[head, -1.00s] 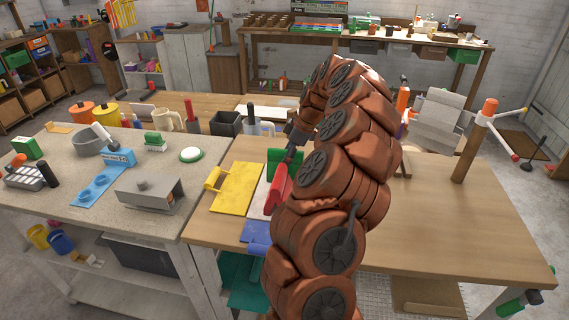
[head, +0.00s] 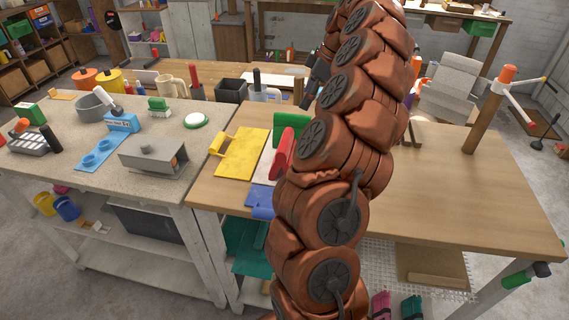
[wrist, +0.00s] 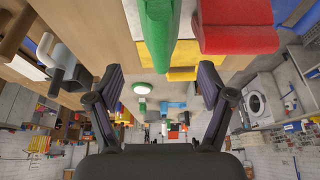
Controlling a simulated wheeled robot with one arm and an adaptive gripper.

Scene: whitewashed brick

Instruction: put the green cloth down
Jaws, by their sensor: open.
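The green cloth (head: 291,129) is on the wooden table, left of my arm in the head view, partly hidden by the red piece and my arm. In the wrist view the green cloth (wrist: 160,30) shows at the top, beyond the fingertips and apart from them. My gripper (wrist: 161,76) is open with nothing between its fingers. In the head view it is mostly hidden behind my arm, above the table.
A red piece (head: 283,154) is beside the green cloth, a yellow one (head: 243,155) left of it and a blue one (head: 260,200) at the front edge. A grey box (head: 152,160) stands on the left counter.

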